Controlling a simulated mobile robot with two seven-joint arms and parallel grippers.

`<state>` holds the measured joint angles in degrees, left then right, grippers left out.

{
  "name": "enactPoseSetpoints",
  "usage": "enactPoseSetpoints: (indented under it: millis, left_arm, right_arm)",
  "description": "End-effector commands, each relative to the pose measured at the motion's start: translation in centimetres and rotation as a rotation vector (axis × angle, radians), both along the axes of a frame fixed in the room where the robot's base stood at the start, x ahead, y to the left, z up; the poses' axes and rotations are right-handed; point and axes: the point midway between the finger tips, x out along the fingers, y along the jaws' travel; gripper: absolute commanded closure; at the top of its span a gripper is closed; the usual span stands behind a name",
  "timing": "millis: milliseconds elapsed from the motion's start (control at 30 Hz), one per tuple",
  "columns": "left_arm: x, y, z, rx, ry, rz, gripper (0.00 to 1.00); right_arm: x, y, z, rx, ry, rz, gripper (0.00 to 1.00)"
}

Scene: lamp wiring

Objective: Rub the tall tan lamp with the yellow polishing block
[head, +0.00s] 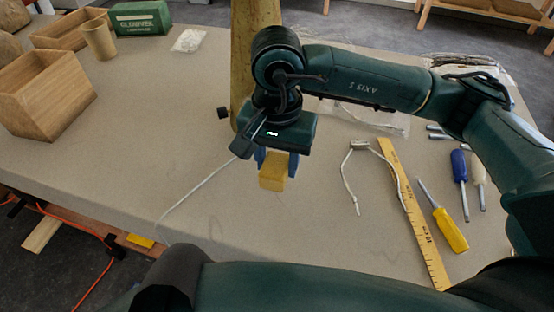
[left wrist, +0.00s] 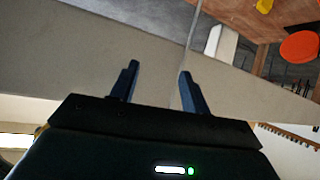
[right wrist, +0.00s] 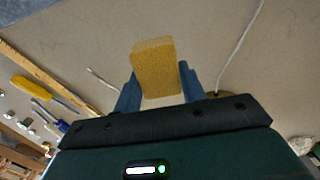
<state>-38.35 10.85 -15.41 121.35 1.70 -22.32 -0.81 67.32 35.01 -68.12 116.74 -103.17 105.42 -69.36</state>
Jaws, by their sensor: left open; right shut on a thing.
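The yellow polishing block (head: 272,172) is held between the blue fingers of my right gripper (head: 276,160), above the table. The block also shows between the fingertips in the right wrist view (right wrist: 156,68). The tall tan lamp (head: 242,50) stands upright behind my right wrist; its top is out of frame and its lower part is partly hidden by my arm. The block is in front of the lamp, apart from it. My left gripper (left wrist: 157,85) is open and empty in the left wrist view, near the table's edge. It does not show clearly in the head view.
A yellow ruler (head: 415,220), screwdrivers (head: 449,228) and a short white cable (head: 348,178) lie on the right of the table. A white cord (head: 198,187) runs from the lamp to the front edge. A wooden box (head: 45,95) and green box (head: 140,18) stand left. The left middle is clear.

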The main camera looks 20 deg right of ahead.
Motion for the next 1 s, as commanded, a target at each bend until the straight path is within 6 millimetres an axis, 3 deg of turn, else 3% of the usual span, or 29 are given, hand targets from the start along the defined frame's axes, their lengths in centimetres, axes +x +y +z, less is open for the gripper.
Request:
enactPoseSetpoints:
  millis: [133, 467, 700, 1000]
  left_arm:
    - [0.0, 0.1, 0.0, 0.001, 0.000, 0.002, 0.54]
    - [0.1, 0.1, 0.3, -0.003, 0.000, 0.009, 0.54]
    - [0.0, 0.6, 1.2, 0.004, 0.021, 0.025, 0.54]
    - [-0.6, 1.3, 0.6, 0.022, 0.063, 0.042, 0.54]
  right_arm:
    - [0.0, 0.0, 0.0, 0.000, 0.000, 0.000, 0.78]
    - [0.1, -0.4, 0.1, -0.001, 0.001, 0.022, 0.78]
    - [0.7, -3.9, 0.7, 0.000, 0.003, 0.261, 0.78]
    - [1.0, -7.7, 0.8, 0.000, 0.001, 0.556, 0.78]
